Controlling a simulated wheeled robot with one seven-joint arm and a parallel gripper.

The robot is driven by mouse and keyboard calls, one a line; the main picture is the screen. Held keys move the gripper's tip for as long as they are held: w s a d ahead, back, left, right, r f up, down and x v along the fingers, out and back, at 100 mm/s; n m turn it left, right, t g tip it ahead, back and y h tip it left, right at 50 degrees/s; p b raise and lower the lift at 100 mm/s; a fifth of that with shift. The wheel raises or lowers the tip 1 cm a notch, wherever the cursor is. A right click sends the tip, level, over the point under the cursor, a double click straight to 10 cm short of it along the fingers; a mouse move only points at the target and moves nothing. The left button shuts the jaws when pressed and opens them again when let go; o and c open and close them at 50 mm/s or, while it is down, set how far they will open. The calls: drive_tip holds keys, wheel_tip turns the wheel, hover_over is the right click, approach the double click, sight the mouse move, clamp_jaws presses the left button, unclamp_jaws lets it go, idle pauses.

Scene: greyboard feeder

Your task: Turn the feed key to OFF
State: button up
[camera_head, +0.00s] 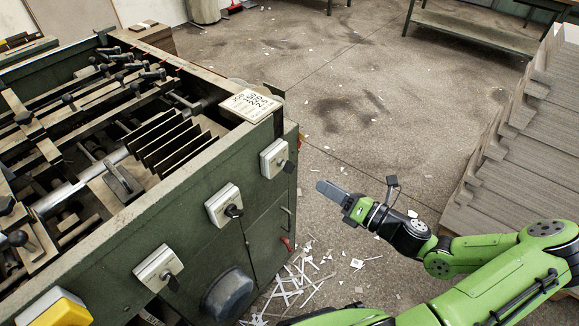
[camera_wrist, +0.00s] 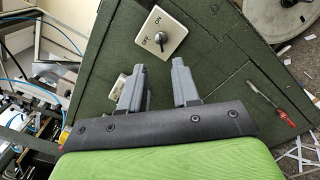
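A pale square switch plate (camera_wrist: 165,38) marked ON and OFF is on the green machine side in the wrist view. In the head view, three such plates run along the machine side: a near one (camera_head: 158,268), a middle one (camera_head: 223,205) and a far one (camera_head: 274,158). I cannot read which is the feed. My gripper (camera_wrist: 158,67) is open and empty, its fingers pointing towards the marked plate, apart from it. It also shows in the head view (camera_head: 330,188), right of the machine.
Another pale switch (camera_wrist: 118,87) is partly hidden behind a finger. A red-tipped handle (camera_wrist: 288,121) sits on the machine side. A dark rounded cover (camera_head: 228,293) bulges below the switches. Stacked greyboard (camera_head: 520,150) stands at the right. Paper scraps litter the floor between.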

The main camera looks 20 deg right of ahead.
sight(290, 166)
drive_tip(key=b+x, duration=0.3)
drive_tip(key=x, duration=0.9)
drive_tip(key=shift+f, duration=0.15)
drive_tip(key=shift+c, duration=0.2)
clamp_jaws()
